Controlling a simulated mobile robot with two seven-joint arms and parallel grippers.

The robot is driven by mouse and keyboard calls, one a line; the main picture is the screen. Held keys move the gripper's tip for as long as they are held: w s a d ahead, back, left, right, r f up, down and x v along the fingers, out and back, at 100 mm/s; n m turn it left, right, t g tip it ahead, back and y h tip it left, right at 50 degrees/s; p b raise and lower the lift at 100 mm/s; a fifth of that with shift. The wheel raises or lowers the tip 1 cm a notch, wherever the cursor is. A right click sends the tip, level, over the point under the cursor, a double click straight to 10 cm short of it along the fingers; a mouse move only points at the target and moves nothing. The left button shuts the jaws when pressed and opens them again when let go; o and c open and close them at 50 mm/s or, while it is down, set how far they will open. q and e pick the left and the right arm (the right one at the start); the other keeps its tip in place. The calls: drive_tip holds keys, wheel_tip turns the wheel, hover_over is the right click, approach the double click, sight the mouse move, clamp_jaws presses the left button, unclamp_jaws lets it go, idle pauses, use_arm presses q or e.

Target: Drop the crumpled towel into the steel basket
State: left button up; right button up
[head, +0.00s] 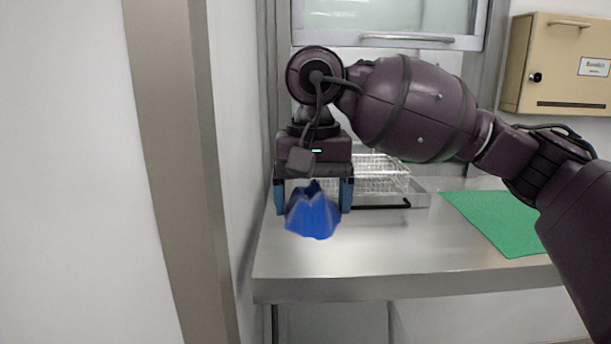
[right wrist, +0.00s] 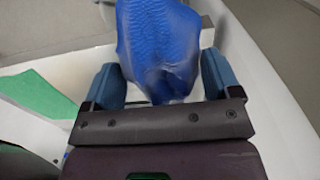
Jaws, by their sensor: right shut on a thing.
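The crumpled towel (head: 312,218) is blue and hangs between the blue fingers of my right gripper (head: 314,196), above the left part of the steel counter. The towel also shows in the right wrist view (right wrist: 158,45), bunched between the fingers. My right gripper (right wrist: 162,85) is shut on it. The steel basket (head: 385,176) is a wire basket on the counter, behind and to the right of the towel in the head view. My right arm and gripper hide part of the basket. My left gripper is not in view.
A green mat (head: 500,220) lies on the counter (head: 370,262) at the right. A dark bar handle (head: 382,205) shows in front of the basket. A wall stands close on the left of the counter. A beige wall box (head: 560,65) hangs at the upper right.

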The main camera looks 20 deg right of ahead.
drive_tip(key=s+d+f+n, duration=0.1)
drive_tip(key=s+d+f, duration=0.1)
drive_tip(key=f, duration=0.9)
drive_tip(key=s+d+f+n, duration=0.2)
drive_tip(key=d+f, duration=0.1)
drive_tip(key=f, duration=0.9)
drive_tip(key=shift+d, duration=0.2)
drive_tip(key=shift+d, duration=0.1)
